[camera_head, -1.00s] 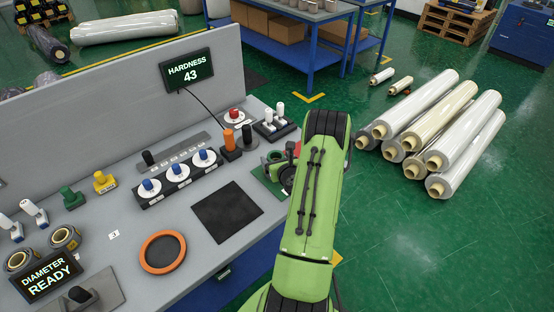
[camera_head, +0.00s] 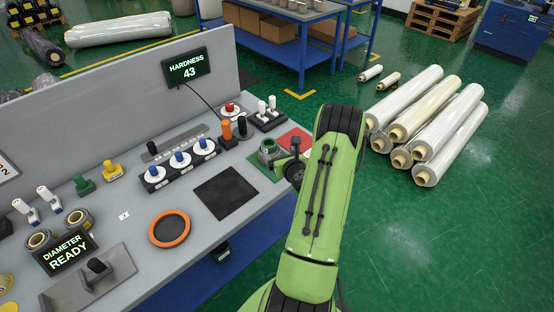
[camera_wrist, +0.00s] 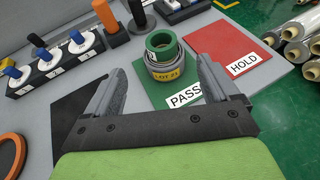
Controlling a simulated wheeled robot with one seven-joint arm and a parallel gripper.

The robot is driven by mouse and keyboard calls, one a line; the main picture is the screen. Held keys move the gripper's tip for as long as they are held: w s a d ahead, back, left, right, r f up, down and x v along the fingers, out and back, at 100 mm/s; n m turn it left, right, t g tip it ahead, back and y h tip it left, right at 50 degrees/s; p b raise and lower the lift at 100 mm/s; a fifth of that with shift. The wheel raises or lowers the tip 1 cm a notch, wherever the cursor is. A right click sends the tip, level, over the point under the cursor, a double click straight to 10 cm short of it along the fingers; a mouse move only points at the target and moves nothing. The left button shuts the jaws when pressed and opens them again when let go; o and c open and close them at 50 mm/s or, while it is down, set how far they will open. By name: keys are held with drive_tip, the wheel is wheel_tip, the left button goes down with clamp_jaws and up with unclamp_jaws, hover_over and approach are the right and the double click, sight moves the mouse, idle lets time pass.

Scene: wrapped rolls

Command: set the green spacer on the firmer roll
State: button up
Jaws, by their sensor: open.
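The green spacer (camera_wrist: 161,43), a ring, sits on top of a grey wrapped roll (camera_wrist: 168,74) whose yellow label reads LOT 21. The roll stands on the green PASS mat (camera_wrist: 146,95). The spacer also shows in the head view (camera_head: 268,146), just left of my arm. My gripper (camera_wrist: 160,66) is open in the wrist view, with nothing between its fingers; the roll and spacer are ahead of it, apart from the fingers. Two other small rolls (camera_head: 38,240) (camera_head: 78,219) stand by the diameter display at the left of the bench.
The red HOLD mat (camera_wrist: 232,42) lies right of the PASS mat. The hardness display (camera_head: 186,68) reads 43; the diameter display (camera_head: 66,254) reads READY. Blue-knobbed dials (camera_head: 179,161), a black pad (camera_head: 225,194) and an orange ring (camera_head: 169,229) are on the bench. Long rolls (camera_head: 428,120) lie on the floor.

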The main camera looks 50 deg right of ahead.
drive_tip(key=w+a+r+n+y, duration=0.5)
drive_tip(key=w+a+r+n, duration=0.4)
drive_tip(key=a+n, duration=0.4)
drive_tip(key=s+a+r+n+g+y, duration=0.1)
drive_tip(key=a+r+n+y, duration=0.15)
drive_tip(key=a+n, duration=0.3)
drive_tip(key=a+r+n+y, duration=0.1)
drive_tip(key=a+r+n, duration=0.35)
drive_tip(key=a, duration=0.25)
drive_tip(key=s+a+r+n+g, duration=0.3)
drive_tip(key=s+a+r+n, duration=0.1)
drive_tip(key=s+a+n, duration=0.45)
drive_tip(key=s+a+r+n+g, duration=0.1)
drive_tip(key=s+a+n, duration=0.1)
drive_tip(key=s+n, duration=0.3)
drive_tip(key=s+a+r+n+h, duration=0.1)
drive_tip(key=s+a+n, duration=0.2)
drive_tip(key=s+n, duration=0.3)
drive_tip(key=s, duration=0.4)
drive_tip(key=shift+s+r+g, duration=0.15)
drive_tip(key=shift+r+g, duration=0.2)
drive_tip(key=shift+g, duration=0.05)
